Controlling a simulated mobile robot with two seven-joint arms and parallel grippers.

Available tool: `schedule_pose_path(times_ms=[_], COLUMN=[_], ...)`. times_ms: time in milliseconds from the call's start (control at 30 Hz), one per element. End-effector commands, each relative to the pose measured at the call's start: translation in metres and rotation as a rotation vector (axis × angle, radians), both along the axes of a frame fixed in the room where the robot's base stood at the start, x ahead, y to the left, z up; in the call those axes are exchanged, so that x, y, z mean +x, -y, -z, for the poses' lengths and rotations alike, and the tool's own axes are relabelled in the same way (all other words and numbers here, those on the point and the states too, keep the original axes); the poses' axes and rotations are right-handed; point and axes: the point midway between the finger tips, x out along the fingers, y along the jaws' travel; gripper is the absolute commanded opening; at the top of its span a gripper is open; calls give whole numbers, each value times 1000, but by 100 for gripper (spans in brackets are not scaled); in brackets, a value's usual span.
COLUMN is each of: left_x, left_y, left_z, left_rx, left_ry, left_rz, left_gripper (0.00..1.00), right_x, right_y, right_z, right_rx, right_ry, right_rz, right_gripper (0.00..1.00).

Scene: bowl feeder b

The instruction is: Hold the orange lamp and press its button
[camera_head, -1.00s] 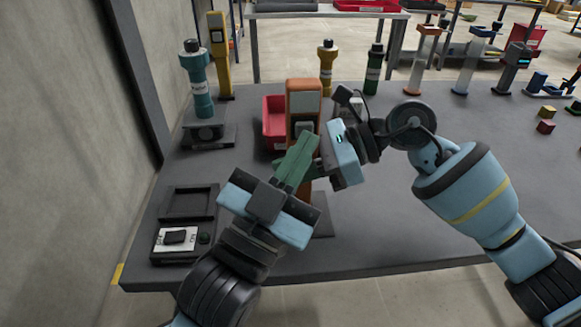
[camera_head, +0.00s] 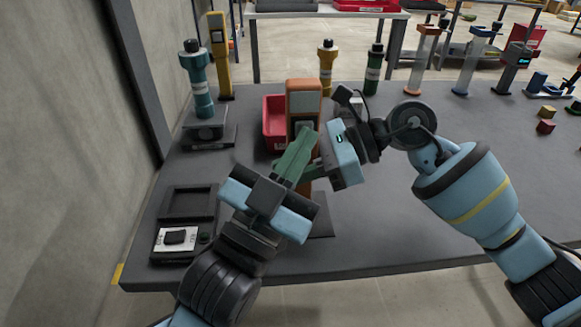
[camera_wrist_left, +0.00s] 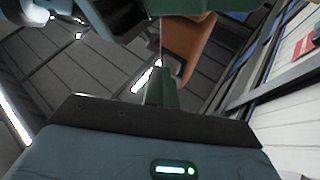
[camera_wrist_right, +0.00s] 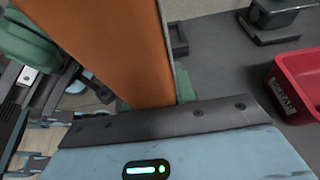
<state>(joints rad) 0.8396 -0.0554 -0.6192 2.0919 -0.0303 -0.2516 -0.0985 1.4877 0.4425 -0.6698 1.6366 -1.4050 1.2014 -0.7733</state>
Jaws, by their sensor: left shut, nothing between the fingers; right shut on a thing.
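The orange lamp (camera_head: 304,90) stands upright near the middle of the table, a tall orange post with a lighter panel on its front. My right gripper (camera_head: 318,170) comes in from the right and is shut on the lamp's post; the post also fills the middle of the right wrist view (camera_wrist_right: 125,50). My left gripper (camera_head: 306,140) is shut and empty, its green fingertips over the upper front of the lamp by the panel. The fingertips cover the button area, so I cannot tell whether they touch it. The lamp (camera_wrist_left: 188,45) shows beyond the left fingers in the left wrist view.
A red bin (camera_head: 273,125) sits just behind and left of the lamp. A teal lamp (camera_head: 197,85) stands on a dark base at the back left. A black tray with a switch box (camera_head: 180,238) lies at the front left. Several other lamps line the back edge.

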Motion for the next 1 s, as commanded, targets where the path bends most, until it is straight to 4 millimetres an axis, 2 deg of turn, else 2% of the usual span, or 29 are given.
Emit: schedule_pose_path(times_ms=[267, 600, 1000], left_x=[1, -13, -18], left_y=[0, 0, 0], left_z=[1, 1, 1], left_rx=[1, -1, 0], left_ry=[-2, -1, -1], left_rz=[0, -1, 0], left_gripper=[0, 0, 0], right_x=[0, -1, 0], right_y=[0, 0, 0], right_z=[2, 2, 2], right_rx=[-4, -4, -4], right_ry=[-3, -3, -3], right_rz=[-1, -2, -1], right_gripper=[0, 0, 0])
